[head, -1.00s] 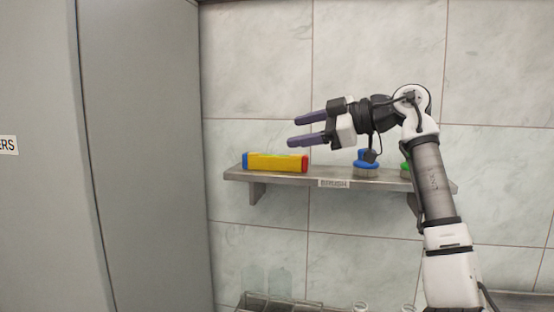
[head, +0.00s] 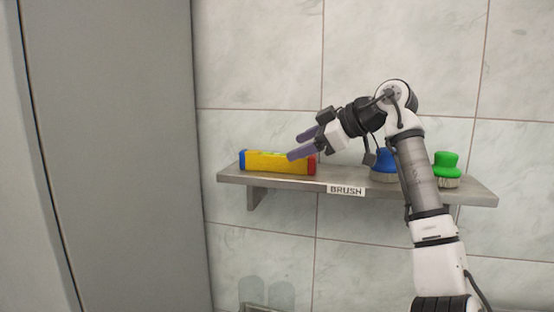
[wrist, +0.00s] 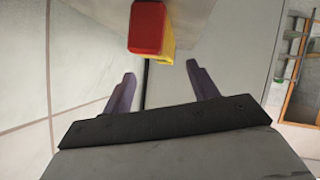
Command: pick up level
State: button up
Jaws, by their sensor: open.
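The level (head: 268,161) is a yellow bar with a blue left end and a red right end. It lies along the left part of the wall shelf in the head view. In the wrist view its red end (wrist: 146,28) faces me at the top, with the yellow body behind it. My gripper (head: 296,146) is open and empty, its purple fingers pointing left and slightly down at the level's right end. In the wrist view the fingers (wrist: 158,80) are apart, with the level beyond their tips.
The metal shelf (head: 340,181) carries a "BRUSH" label. A blue-topped brush (head: 382,165) sits partly behind my arm, and a green-topped brush (head: 447,168) stands at the right. A tall grey cabinet (head: 125,150) stands to the left.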

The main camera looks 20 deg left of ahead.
aim_at(281, 153)
jog(key=shift+p+x, duration=1.25)
jog(key=shift+x, duration=1.65)
jog(key=shift+s, duration=0.15)
jog(key=shift+c, duration=0.5)
jog(key=c, duration=1.2)
